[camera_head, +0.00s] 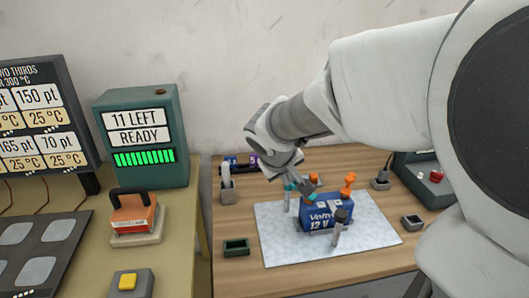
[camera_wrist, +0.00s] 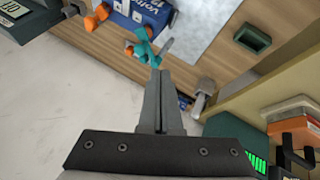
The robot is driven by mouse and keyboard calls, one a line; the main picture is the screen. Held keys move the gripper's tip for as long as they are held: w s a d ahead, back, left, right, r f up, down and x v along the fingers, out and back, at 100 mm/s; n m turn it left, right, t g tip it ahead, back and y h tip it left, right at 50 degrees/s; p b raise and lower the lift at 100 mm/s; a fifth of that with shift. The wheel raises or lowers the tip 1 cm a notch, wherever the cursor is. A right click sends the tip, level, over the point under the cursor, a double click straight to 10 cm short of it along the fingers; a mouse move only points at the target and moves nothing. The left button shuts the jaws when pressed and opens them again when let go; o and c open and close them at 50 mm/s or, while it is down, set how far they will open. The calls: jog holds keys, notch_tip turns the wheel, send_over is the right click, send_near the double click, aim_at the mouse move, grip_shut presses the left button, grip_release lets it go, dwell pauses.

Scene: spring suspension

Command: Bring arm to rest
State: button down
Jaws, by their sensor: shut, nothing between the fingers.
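My arm reaches in from the right in the head view. My gripper (camera_head: 297,172) hangs above the blue 12 V battery block (camera_head: 318,222), at its back left. In the wrist view my gripper (camera_wrist: 160,74) shows two grey fingers shut together with nothing between them. Beyond the fingertips are a teal piece (camera_wrist: 143,46) and the battery block (camera_wrist: 140,14). The teal piece also shows in the head view (camera_head: 307,192). I cannot tell the exact gap between the fingertips and the teal piece.
The battery stands on a pale mat (camera_head: 277,243) on a wooden table. Orange pieces (camera_head: 348,184) stand by it. A green tray (camera_head: 236,247) lies at left.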

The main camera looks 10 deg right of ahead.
jog(key=s+r+m+y, duration=0.1)
jog(key=s+r, duration=0.1)
jog(key=s, duration=0.8)
jog(key=s+r+m+y, duration=0.2)
jog(key=s+r, duration=0.1)
jog(key=s, duration=0.8)
jog(key=shift+s+a, duration=0.15)
jog(key=shift+a, duration=0.1)
dwell(0.6)
